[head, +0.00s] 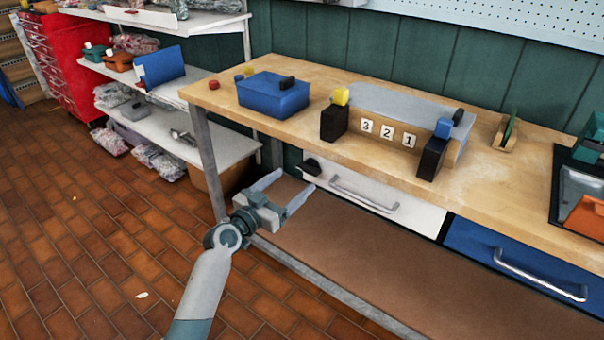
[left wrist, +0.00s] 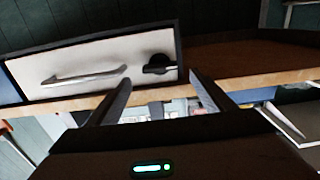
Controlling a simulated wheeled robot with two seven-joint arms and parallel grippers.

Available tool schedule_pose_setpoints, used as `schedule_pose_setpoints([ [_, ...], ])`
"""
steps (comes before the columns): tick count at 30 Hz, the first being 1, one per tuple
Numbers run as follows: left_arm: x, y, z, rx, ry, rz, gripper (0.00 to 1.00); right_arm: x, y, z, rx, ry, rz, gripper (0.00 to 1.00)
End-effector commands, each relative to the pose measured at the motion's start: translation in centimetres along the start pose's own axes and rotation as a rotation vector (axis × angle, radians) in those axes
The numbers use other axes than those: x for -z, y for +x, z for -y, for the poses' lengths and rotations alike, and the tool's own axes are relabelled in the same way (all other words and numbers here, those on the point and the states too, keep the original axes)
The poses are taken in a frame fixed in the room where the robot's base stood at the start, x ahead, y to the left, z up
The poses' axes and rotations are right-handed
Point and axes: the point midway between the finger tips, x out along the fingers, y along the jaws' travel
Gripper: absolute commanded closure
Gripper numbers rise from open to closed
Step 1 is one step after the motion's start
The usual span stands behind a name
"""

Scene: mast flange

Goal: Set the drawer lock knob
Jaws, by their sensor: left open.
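The drawer lock knob is a black knob (head: 312,166) at the left end of the white drawer front (head: 410,210), under the workbench top. In the left wrist view the black knob (left wrist: 158,64) shows at one end of the white drawer front (left wrist: 90,62), beside its metal handle (left wrist: 85,76). My left gripper (head: 283,189) is open and empty. It is in front of the bench, a little left of and below the knob, and apart from it. Its two fingers also show in the left wrist view (left wrist: 160,90), with the knob beyond them. My right gripper is not in view.
A blue drawer (head: 480,248) is right of the white one. On the wooden bench top (head: 300,140) stand a blue box (head: 273,95) and a rack with number tiles (head: 388,132). A metal bench leg (head: 207,160) is left of my gripper. The lower shelf (head: 400,290) looks clear.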

Motion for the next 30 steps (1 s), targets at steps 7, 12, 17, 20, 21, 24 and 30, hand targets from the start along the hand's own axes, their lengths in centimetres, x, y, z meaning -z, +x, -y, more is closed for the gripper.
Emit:
schedule_pose_setpoints([
  [7,0.0,3.9,0.1,0.000,-0.002,0.000,0.25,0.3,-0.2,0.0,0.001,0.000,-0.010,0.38],
  [12,0.0,5.2,0.1,0.001,-0.001,-0.001,0.25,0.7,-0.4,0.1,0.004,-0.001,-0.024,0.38],
  [17,0.0,5.5,0.1,0.001,0.000,0.000,0.25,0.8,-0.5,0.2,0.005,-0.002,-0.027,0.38],
  [20,0.0,5.5,0.0,0.001,0.000,0.000,0.25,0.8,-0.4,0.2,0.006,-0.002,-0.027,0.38],
  [21,0.0,5.5,0.0,0.001,0.000,0.000,0.25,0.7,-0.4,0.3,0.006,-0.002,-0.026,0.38],
  [24,0.0,5.5,0.0,0.001,0.000,0.000,0.27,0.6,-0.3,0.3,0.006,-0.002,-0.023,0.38],
  [30,0.0,5.5,0.0,0.001,0.000,0.000,0.66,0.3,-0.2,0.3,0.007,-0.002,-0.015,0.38],
])
